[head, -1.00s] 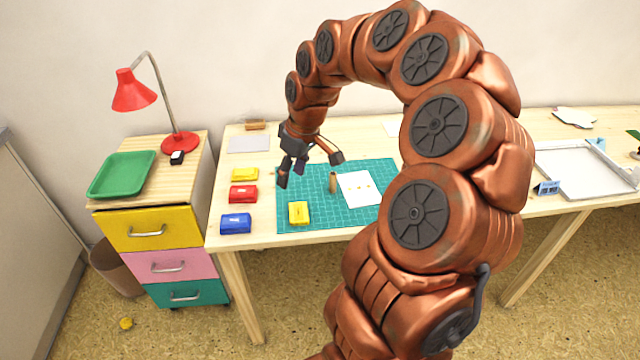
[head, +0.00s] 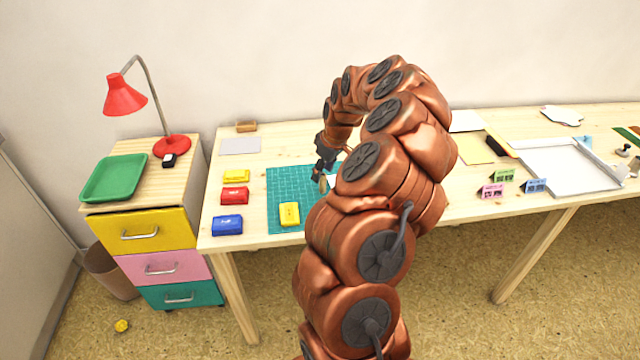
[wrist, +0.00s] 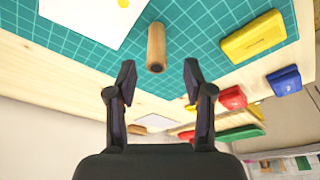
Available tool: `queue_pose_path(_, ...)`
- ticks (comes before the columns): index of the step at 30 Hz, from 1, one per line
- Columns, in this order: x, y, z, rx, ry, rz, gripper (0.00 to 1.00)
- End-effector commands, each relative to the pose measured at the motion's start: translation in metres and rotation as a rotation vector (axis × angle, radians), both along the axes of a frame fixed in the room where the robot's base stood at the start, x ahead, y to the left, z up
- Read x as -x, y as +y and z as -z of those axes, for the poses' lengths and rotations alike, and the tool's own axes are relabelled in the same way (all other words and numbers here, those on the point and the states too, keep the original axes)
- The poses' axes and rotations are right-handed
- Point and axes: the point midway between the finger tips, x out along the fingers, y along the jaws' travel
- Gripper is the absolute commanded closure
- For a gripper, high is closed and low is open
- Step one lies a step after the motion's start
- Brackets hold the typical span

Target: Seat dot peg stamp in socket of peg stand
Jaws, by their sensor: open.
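The dot peg stamp, seemingly the wooden cylinder (wrist: 156,48), stands on the green cutting mat (wrist: 190,40) in the wrist view. In the head view a sliver of it (head: 323,184) shows below my gripper (head: 321,168). In the wrist view my gripper (wrist: 160,80) is open and empty, with the cylinder just beyond the fingertips and roughly in line with the gap. A small wooden block (head: 246,126) at the back left of the table may be the peg stand; its socket cannot be made out.
A yellow inkpad (head: 289,214) lies on the mat. Blue (head: 228,225), red (head: 234,195) and yellow (head: 236,176) inkpads line the left side. White paper with yellow dots (wrist: 75,14) lies beside the cylinder. A white tray (head: 560,182) is at the right.

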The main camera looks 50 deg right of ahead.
Motion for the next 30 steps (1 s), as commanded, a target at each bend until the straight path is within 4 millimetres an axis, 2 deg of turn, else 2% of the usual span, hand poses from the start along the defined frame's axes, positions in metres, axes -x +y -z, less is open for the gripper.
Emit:
queue_pose_path(13,-0.010,-0.002,0.043,-0.002,0.003,-0.001,0.48)
queue_pose_path(22,-0.012,-0.002,0.048,-0.001,0.000,0.000,0.48)
queue_pose_path(30,-0.012,-0.002,0.048,-0.001,0.000,0.000,0.76)
